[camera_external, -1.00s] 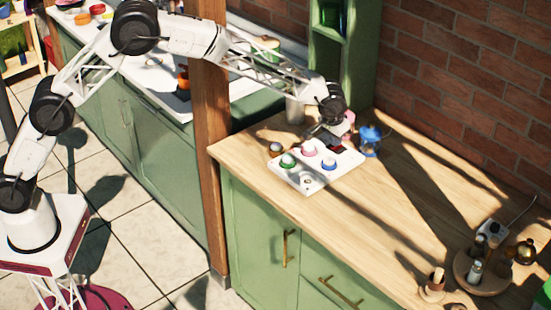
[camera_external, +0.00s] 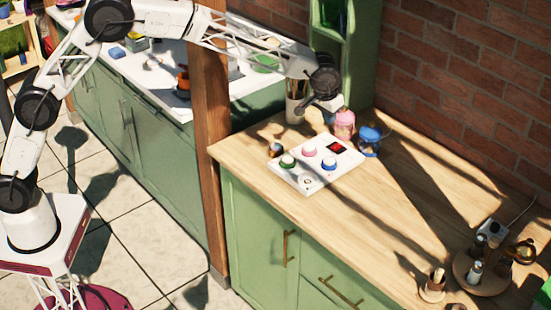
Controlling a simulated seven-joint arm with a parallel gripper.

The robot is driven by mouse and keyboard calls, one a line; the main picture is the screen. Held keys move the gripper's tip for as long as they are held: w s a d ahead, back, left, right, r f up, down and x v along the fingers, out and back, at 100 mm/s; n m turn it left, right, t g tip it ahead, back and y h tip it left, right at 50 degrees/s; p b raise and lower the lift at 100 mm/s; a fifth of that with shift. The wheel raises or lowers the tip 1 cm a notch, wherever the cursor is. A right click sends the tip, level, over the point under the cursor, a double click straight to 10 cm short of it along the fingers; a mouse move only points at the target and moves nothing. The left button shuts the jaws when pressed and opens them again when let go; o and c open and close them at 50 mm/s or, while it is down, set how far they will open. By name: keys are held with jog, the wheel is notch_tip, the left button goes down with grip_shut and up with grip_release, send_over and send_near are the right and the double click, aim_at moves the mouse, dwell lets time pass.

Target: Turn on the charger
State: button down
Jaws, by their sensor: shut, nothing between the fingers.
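A small white box with a dark top and a thin cord (camera_external: 491,229) sits at the right of the wooden counter; it may be the charger, but I cannot tell for sure. A white panel (camera_external: 346,160) lies on the counter's left part. It bears green (camera_external: 287,160), pink (camera_external: 309,150) and blue (camera_external: 328,166) buttons or knobs, a white round one (camera_external: 307,181) and a dark red square (camera_external: 337,147). My gripper (camera_external: 335,104) is shut and empty, raised above the back of the panel near the pink jar. Its fingertips are small and partly unclear.
A pink jar (camera_external: 344,124) and a blue jar (camera_external: 369,141) stand behind the panel. A utensil cup (camera_external: 295,105) stands at the counter's back left. A round tray (camera_external: 465,279) with bottles is at the right. The middle of the counter is clear. A wooden post (camera_external: 211,150) stands left.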

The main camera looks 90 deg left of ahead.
jog(key=shift+s+d+r, duration=0.2)
jog(key=shift+d+r, duration=0.05)
jog(key=shift+r, duration=0.3)
jog(key=shift+s+d+r, duration=0.2)
jog(key=shift+r, duration=0.3)
jog(key=s+d+r+m, duration=0.1)
jog(key=s+d+r, duration=0.45)
jog(key=s, duration=0.55)
jog(key=s+d+r+m+h, duration=0.1)
jog(key=s+d+r+m, duration=0.1)
jog(key=s+d+r, duration=0.6)
jog(key=s+d+r+m, duration=0.1)
jog(key=s+d+r, duration=0.3)
jog(key=s, duration=0.9)
jog(key=s+d+f+m, duration=0.1)
jog(key=s+d+f, duration=0.1)
jog(key=s, duration=1)
jog(key=s+d+f+m, duration=0.2)
jog(key=s+d, duration=0.3)
jog(key=s, duration=0.7)
jog(key=s+d+f+m+h, duration=0.1)
jog(key=s+d+f, duration=0.3)
jog(key=s, duration=0.9)
jog(key=shift+m+t, duration=0.3)
jog(key=shift+m, duration=0.3)
jog(key=shift+s, duration=0.1)
